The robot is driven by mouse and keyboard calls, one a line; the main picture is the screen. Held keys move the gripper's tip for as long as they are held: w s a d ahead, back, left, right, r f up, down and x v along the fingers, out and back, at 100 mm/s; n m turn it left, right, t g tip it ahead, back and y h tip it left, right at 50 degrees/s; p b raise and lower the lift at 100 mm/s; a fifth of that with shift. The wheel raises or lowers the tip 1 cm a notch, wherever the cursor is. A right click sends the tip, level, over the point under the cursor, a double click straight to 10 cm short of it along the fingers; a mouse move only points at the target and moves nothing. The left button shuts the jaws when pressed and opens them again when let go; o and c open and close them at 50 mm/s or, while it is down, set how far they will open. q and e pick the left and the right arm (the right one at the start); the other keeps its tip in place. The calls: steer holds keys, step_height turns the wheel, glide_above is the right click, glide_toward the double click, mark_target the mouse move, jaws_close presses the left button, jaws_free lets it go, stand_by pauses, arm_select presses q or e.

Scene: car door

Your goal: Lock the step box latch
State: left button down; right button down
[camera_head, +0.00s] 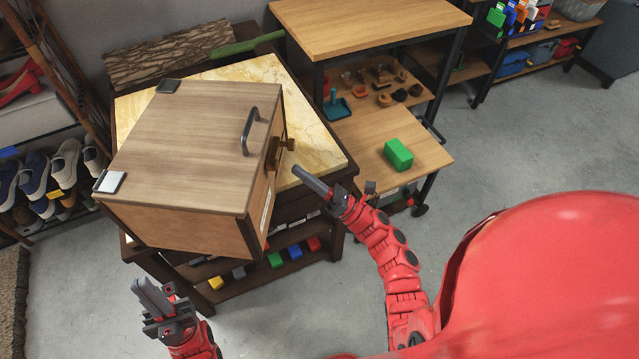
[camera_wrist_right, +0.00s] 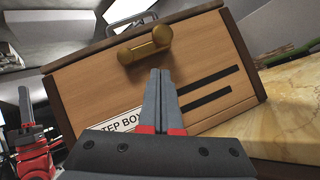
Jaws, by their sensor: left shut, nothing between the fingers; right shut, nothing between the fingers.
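The wooden step box (camera_head: 195,150) stands on a stone-topped table, with its lid closed down and a dark handle (camera_head: 250,130) on top. In the right wrist view, the box front (camera_wrist_right: 200,75) carries a label and two dark slots. A brass-coloured latch (camera_wrist_right: 145,46) sits near the front's upper edge, turned roughly level with a slight tilt. My right gripper (camera_wrist_right: 158,75) is shut and empty, just below the latch; in the head view its tips (camera_head: 296,170) are close to the box front. My left gripper (camera_head: 138,284) is shut and empty, low at the left, away from the box.
The pale stone tabletop (camera_head: 315,130) has bare room right of the box. A green block (camera_head: 398,154) lies on a wooden cart (camera_head: 430,155) further right. A shoe rack (camera_head: 60,180) stands at the left. Coloured blocks sit on the shelf under the table.

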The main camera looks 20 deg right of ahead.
steer(key=shift+w+d+r+p, duration=0.1)
steer(key=shift+w+r+p, duration=0.2)
steer(key=shift+r, duration=0.4)
steer(key=shift+w+d+r+p, duration=0.1)
steer(key=shift+w+r, duration=0.25)
steer(key=shift+r, duration=0.35)
